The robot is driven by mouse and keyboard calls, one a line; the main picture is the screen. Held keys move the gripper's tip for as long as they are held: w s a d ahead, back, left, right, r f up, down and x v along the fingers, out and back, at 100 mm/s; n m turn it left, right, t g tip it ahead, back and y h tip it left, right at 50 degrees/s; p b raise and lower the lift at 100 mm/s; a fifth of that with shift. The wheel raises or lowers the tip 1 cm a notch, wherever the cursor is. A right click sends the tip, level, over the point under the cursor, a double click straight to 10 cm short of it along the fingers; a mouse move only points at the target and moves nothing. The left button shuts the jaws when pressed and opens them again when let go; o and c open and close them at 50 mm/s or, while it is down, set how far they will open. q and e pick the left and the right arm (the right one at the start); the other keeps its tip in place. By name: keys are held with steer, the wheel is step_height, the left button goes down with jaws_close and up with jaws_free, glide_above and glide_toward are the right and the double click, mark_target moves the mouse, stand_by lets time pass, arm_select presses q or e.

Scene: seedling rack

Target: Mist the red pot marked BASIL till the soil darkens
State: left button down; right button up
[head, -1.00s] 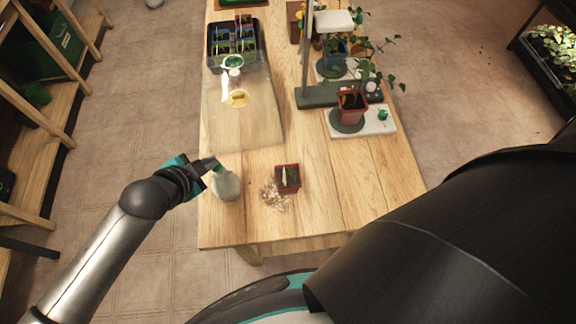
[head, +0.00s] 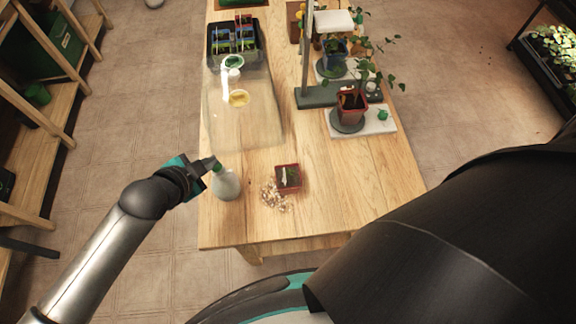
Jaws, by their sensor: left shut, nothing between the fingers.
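A small square red pot (head: 288,188) with dark soil and a pale tag stands near the front of the wooden table; no marking is readable. To its left is a pale grey spray bottle (head: 227,186) with a green head. My left gripper (head: 213,164) is shut and empty right at the bottle's head; I cannot tell whether it touches it. Another red pot (head: 352,114), holding a leafy plant, stands on a dark saucer at the right. A further reddish-brown pot (head: 294,34) is at the back. My right gripper is not in view.
Pale pebbles (head: 274,197) lie beside the small pot. A clear cover (head: 245,122) lies in the middle left, behind the bottle. A dark seedling tray (head: 212,50) and a grey stand base (head: 330,97) are farther back. The table's front right is free.

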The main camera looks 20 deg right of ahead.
mark_target(213, 171)
arm_select(q)
steer(key=shift+f, duration=0.2)
stand_by(0.5)
steer(key=shift+f, duration=0.3)
steer(key=shift+r, duration=0.1)
steer(key=shift+r+p, duration=0.4)
steer(key=shift+p, duration=0.15)
step_height(213, 171, up, 6)
steer(key=p, duration=0.6)
